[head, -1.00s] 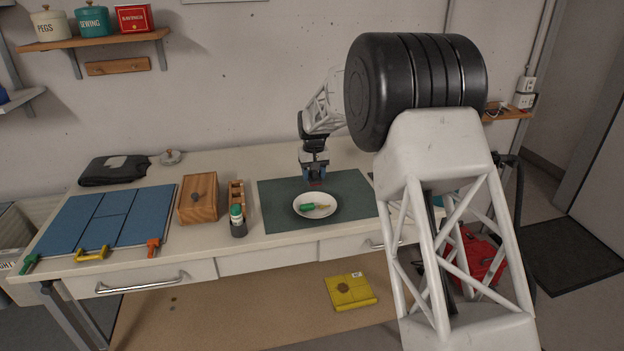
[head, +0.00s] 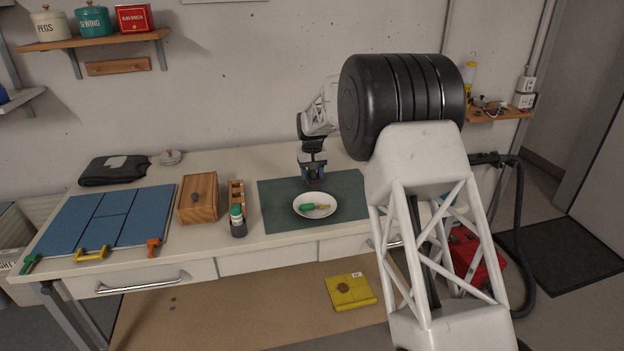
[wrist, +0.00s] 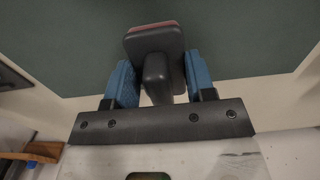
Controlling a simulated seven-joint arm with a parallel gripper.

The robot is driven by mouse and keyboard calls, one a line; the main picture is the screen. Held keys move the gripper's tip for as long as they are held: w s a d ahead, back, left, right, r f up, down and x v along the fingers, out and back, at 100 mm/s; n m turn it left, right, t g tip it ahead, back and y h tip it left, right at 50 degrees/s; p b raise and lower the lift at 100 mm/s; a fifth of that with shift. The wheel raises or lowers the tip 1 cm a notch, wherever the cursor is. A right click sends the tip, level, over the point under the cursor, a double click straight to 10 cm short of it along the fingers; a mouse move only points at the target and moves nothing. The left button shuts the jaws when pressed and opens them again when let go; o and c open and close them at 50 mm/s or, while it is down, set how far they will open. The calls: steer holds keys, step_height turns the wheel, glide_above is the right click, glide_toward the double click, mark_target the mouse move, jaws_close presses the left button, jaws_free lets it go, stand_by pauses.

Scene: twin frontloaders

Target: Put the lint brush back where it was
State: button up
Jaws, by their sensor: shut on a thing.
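The lint brush (wrist: 153,43) is dark grey with a red edge on its head. In the wrist view my gripper (wrist: 158,82) is shut on its handle, a blue finger on each side. In the head view my gripper (head: 312,178) is over the back part of the dark green mat (head: 278,216), just behind the white plate; the brush there is small and mostly hidden. I cannot tell whether the brush touches the mat.
Left of the mat stand a small bottle (head: 237,222), a wooden rack (head: 236,188) and a wooden box (head: 199,198). A blue board (head: 105,217) with clamps lies further left.

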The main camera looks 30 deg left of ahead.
steer(key=shift+f, duration=1)
steer(key=shift+f, duration=0.15)
steer(key=o, duration=1)
steer(key=shift+c, duration=0.2)
steer(key=shift+r, duration=6.15)
